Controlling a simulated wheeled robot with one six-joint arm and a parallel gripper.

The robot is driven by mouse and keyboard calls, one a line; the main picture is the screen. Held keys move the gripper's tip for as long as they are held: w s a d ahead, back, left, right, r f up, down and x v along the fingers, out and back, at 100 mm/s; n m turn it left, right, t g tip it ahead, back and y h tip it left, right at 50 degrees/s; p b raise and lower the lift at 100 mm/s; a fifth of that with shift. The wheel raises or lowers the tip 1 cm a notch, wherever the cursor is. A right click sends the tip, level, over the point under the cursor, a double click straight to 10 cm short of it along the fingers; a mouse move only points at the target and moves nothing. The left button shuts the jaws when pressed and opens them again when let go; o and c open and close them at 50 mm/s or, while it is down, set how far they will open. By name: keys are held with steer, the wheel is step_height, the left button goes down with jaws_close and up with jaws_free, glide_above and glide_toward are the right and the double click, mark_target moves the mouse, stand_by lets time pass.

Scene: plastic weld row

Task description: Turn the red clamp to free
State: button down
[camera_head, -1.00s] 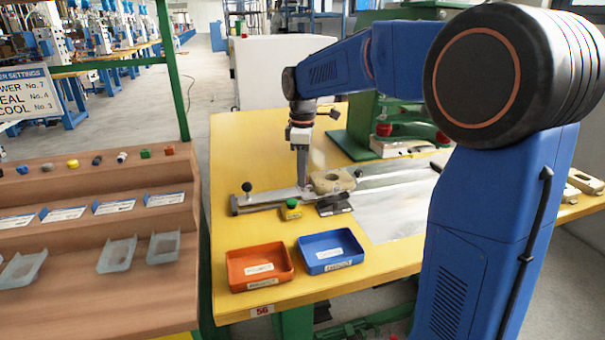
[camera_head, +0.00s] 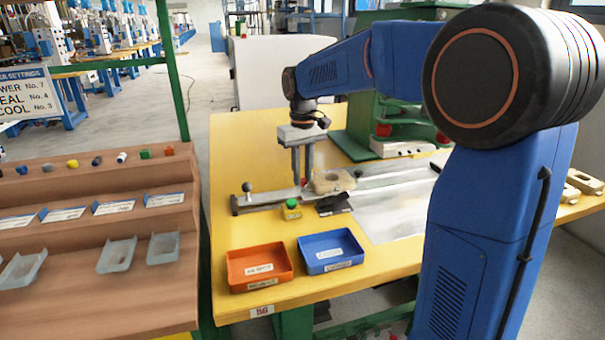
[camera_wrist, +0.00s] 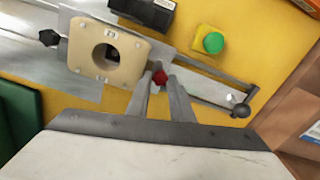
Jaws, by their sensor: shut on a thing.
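The red clamp (camera_wrist: 160,77) is a small red knob beside a tan block with a round hole. My gripper (camera_wrist: 162,75) points down at it, its two fingers shut on the red clamp from either side. In the head view my gripper (camera_head: 302,184) stands over the metal rail, left of the tan block (camera_head: 333,181); the clamp is mostly hidden there behind the fingers. The tan block also shows in the wrist view (camera_wrist: 88,63), lying on a metal plate, just apart from the fingers.
A yellow box with a green button (camera_head: 291,209) and a black box (camera_head: 334,204) sit in front of the rail. An orange tray (camera_head: 232,276) and a blue tray (camera_head: 308,263) stand at the table's front. A black knob (camera_head: 247,187) stands at the rail's left end.

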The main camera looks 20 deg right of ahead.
mark_target(303, 179)
steer(key=m, duration=0.4)
steer(key=shift+r+m, duration=0.1)
steer(key=shift+m, duration=0.3)
stand_by(0.4)
steer(key=c, duration=1.6)
jaws_free()
steer(key=shift+o, duration=0.2)
step_height(303, 179, up, 17)
steer(key=shift+r, duration=0.15)
